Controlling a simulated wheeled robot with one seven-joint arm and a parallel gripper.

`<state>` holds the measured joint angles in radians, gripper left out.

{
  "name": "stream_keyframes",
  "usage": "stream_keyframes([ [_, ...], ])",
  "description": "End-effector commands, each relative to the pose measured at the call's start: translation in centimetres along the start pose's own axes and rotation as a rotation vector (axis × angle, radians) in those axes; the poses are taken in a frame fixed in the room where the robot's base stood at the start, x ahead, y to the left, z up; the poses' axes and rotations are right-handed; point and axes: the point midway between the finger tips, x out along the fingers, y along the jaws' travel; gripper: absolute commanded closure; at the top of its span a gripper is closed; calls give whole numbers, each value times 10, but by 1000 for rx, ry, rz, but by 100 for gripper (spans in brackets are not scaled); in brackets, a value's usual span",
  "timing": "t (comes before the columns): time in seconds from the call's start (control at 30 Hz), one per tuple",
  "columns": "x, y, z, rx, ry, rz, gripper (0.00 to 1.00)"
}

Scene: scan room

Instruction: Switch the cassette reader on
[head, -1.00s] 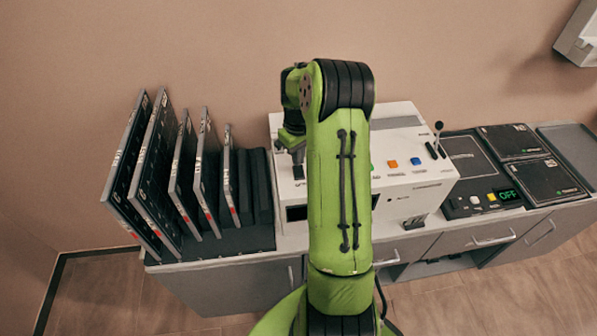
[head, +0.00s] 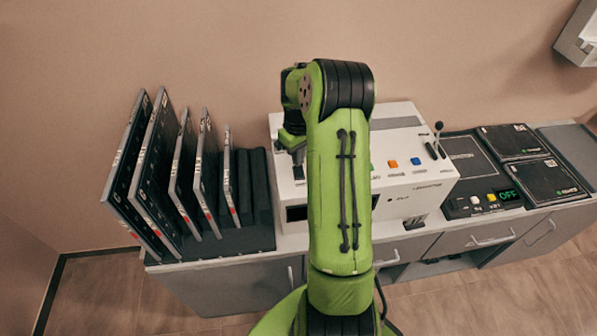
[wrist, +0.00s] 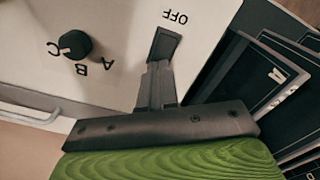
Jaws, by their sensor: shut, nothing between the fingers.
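The cassette reader (head: 412,165) is a white box on the counter, partly hidden behind my green arm in the head view. In the wrist view its white top (wrist: 110,25) carries a dark rocker switch (wrist: 165,45) with the word OFF printed at its far end. My gripper (wrist: 160,68) is shut and empty, with its fingertips at the near end of the switch. I cannot tell whether they touch it. In the head view the gripper (head: 299,172) is small, over the left part of the reader's top.
A black rotary knob (wrist: 76,45) marked A, B, C is beside the switch. Several dark upright cassettes (head: 150,170) stand in a rack left of the reader. A black panel (head: 485,203) reading OFF lies further right.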

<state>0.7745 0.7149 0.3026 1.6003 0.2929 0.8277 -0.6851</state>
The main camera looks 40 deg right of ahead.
Motion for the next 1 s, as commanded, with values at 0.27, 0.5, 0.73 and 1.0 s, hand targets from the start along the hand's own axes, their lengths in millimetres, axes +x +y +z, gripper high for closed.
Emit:
stream_keyframes([
  [0.27,0,0,0,0,0,0,100],
  [0.5,4,0,0,0,0,0,100],
  [0.73,7,0,0,0,0,0,100],
  [1.0,11,0,0,0,0,0,100],
])
